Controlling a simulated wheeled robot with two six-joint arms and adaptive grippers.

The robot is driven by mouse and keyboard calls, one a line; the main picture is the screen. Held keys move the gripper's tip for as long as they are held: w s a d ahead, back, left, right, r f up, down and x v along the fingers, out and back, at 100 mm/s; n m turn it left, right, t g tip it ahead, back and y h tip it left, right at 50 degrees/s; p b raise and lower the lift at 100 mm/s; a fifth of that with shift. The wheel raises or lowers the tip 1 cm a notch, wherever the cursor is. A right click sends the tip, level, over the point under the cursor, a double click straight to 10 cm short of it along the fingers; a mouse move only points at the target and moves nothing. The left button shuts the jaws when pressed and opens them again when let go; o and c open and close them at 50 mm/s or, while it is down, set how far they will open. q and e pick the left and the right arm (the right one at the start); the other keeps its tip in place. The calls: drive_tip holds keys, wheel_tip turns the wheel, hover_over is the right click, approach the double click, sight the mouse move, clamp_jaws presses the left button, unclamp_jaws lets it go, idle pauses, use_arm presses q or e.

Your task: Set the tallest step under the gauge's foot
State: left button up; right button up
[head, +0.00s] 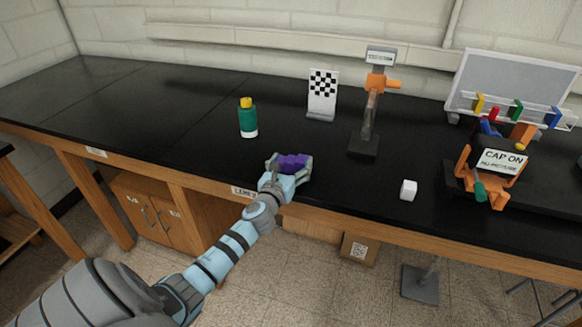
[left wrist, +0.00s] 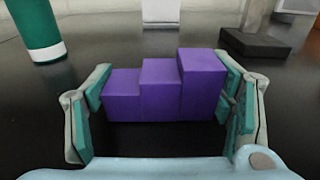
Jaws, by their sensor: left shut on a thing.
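A purple stepped block (head: 292,161) has three steps; in the left wrist view the block (left wrist: 165,90) rises to its tallest step on the right. My left gripper (head: 290,170) is shut on it, with teal pads at its two ends in the left wrist view (left wrist: 165,100). It is near the bench's front edge. The gauge (head: 376,83) is an orange piece on an upright post with a black base (head: 363,147), behind and right of the block. The base shows in the left wrist view (left wrist: 253,44). The gauge's foot is too small to make out. My right gripper is not in view.
A green bottle with a yellow cap (head: 247,119) stands behind and left of the block. A checkered board (head: 322,92) stands behind it. A white cube (head: 408,190) and an orange fixture with a "CAP ON" sign (head: 502,161) are right. The black bench (head: 130,110) is clear at left.

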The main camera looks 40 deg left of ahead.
use_arm(q)
drive_tip(key=shift+f, duration=0.2)
drive_tip(key=o, duration=1.3)
drive_tip(key=shift+o, duration=0.2)
drive_tip(key=v, duration=1.4)
drive_tip(key=shift+d+f, duration=0.3)
drive_tip(key=shift+d, duration=0.2)
